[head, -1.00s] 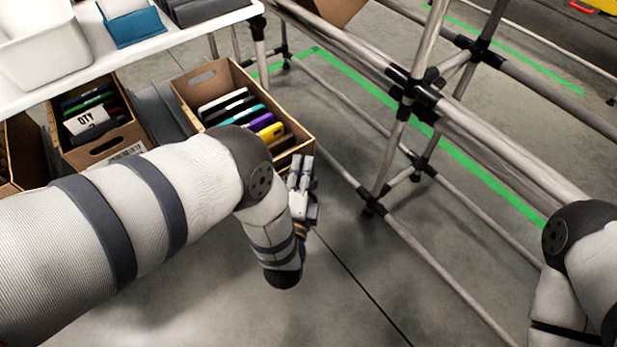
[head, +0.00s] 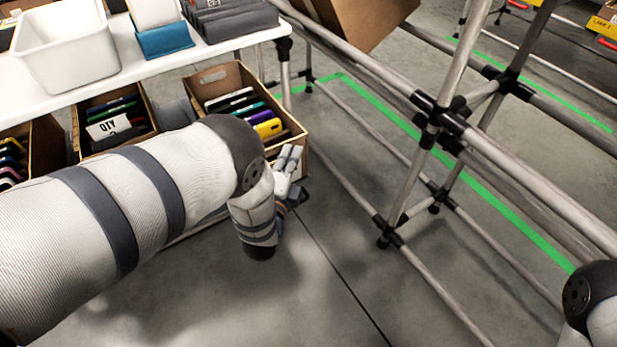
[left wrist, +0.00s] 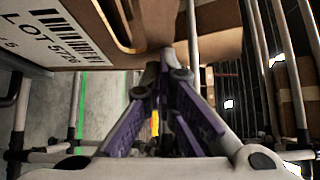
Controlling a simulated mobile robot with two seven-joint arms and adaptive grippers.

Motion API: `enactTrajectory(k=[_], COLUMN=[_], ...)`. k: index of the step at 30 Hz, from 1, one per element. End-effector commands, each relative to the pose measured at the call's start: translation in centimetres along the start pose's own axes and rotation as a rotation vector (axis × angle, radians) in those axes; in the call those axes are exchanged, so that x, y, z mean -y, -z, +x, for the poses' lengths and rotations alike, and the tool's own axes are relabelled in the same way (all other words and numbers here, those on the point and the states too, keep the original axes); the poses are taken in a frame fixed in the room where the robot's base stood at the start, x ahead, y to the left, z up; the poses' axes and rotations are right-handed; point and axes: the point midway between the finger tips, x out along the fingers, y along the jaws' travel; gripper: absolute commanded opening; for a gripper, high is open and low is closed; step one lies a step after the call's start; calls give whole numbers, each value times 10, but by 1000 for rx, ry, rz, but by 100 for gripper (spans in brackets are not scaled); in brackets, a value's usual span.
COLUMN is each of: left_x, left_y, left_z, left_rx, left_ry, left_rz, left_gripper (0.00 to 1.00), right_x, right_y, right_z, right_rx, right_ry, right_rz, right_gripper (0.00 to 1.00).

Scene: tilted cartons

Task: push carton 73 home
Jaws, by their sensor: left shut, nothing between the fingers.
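A brown cardboard carton (head: 213,76) sits tilted on the lower rack, its right end pointing toward my left gripper. It holds several upright thin items, among them a yellow one. No number 73 is legible on it. My left gripper (head: 290,156) is shut and empty at the right end of this carton. In the left wrist view the closed fingers (left wrist: 167,62) are right against or very near a cardboard face (left wrist: 92,30) with a label reading LOT 5726; contact is unclear. My right gripper is out of view; only part of my right arm shows.
A second carton (head: 95,150) with a QTY card stands left of it. A white tabletop (head: 120,82) with a white bin (head: 65,50) overhangs them. A pipe rack (head: 440,122) stands on the right, with another carton (head: 365,22) above. Floor between is clear.

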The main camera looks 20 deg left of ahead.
Motion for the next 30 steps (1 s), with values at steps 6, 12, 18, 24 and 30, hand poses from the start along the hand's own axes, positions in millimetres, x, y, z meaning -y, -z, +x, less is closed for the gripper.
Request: enactTrajectory(k=[6, 12, 18, 24, 30], left_x=[-6, -7, -7, -6, -3], left_y=[-44, -83, -114, -138, -149], left_z=[43, 82, 114, 137, 150], left_rx=[2, 2, 1, 1, 0], left_ry=[-2, -1, -2, -2, -2], left_rz=[2, 3, 2, 1, 0], left_gripper=[0, 0, 0, 0, 0], right_x=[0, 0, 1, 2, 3], right_y=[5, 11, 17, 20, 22], right_z=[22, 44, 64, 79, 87], right_rx=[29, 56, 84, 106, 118], right_ry=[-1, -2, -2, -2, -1], right_rz=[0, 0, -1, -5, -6], right_gripper=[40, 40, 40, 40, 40])
